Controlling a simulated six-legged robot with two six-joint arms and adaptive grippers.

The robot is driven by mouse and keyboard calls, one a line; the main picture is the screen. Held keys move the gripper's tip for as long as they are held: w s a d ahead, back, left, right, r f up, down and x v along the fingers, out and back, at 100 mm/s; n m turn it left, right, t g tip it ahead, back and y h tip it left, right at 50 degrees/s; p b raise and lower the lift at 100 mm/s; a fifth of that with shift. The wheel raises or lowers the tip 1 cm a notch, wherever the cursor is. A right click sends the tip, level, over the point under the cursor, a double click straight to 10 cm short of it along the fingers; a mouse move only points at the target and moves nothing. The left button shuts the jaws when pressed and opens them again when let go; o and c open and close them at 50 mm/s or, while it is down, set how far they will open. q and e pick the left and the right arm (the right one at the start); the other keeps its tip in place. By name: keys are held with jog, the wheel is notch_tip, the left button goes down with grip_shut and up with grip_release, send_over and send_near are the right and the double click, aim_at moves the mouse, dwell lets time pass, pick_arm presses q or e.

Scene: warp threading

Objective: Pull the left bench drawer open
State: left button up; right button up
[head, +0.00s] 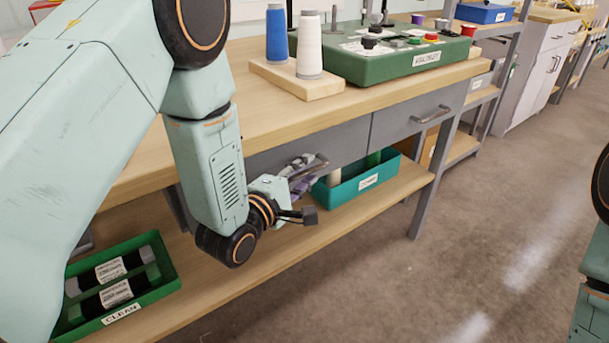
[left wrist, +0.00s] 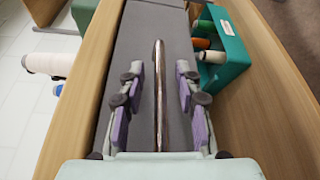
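The left bench drawer (head: 343,141) has a grey front that looks flush with the bench. Its metal bar handle (head: 317,165) is partly hidden by my left gripper (head: 299,168). In the left wrist view the handle (left wrist: 158,97) runs lengthwise between the two purple-padded fingers of my left gripper (left wrist: 157,98). The fingers are apart, with a gap on each side of the bar, and the grey drawer front (left wrist: 137,50) lies behind it. My right gripper is out of view; only part of my right arm shows at the right edge of the head view.
The wooden bench top (head: 250,105) carries a spool stand (head: 285,82) and a green control box (head: 400,66). A second grey drawer (head: 395,122) is to the right. The lower shelf (head: 215,283) holds a teal bin (head: 350,188) and a green tray (head: 165,283). Floor in front is clear.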

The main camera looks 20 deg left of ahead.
pick_arm(q)
grip_shut()
dwell(0.8)
